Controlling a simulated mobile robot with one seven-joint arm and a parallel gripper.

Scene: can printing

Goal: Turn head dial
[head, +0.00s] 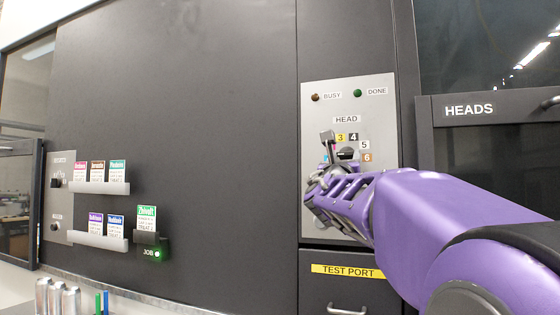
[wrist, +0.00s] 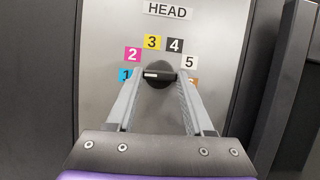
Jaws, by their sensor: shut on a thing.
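The head dial (wrist: 159,80) is a round black knob with a bar handle on a grey panel, below the HEAD label. Its bar lies about level in the wrist view, with a white mark at its left end, toward the cyan 1. Numbers 1 to 6 arc around it; the 6 is partly hidden by my right finger. My gripper (wrist: 161,76) has a finger at each end of the bar and is shut on it. In the head view, my gripper (head: 337,147) reaches the panel from the lower right, and the dial (head: 347,153) shows partly.
BUSY (head: 315,97) and DONE (head: 357,93) lamps sit above the dial. A TEST PORT drawer (head: 348,292) is below, and a HEADS door (head: 490,160) stands at right. Card holders (head: 100,188) and a lit JOB slot (head: 152,252) are at left.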

